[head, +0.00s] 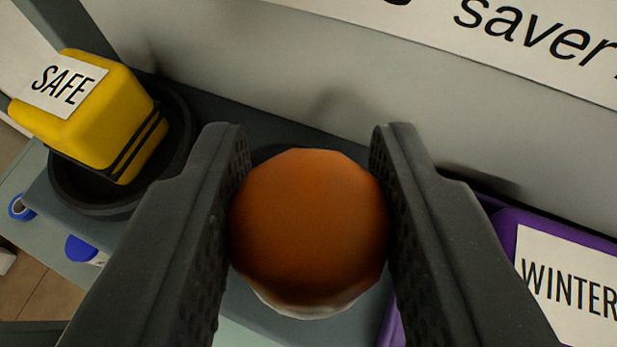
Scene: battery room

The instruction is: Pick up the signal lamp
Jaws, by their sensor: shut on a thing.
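The signal lamp (308,228) shows as an orange, rounded dome with a pale rim at its lower edge, in the middle of the head view. My gripper (309,215) is shut on it, with one dark, textured finger touching each side. The lamp's underside is hidden, so I cannot tell whether it touches the grey surface beneath.
A yellow block labelled SAFE (90,110) sits in a black round dish (85,200) at left. A purple item labelled WINTER (510,225) is close at right. A pale wall (260,60) with a lettered sign (430,25) stands behind. Blue-ended items lie at lower left.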

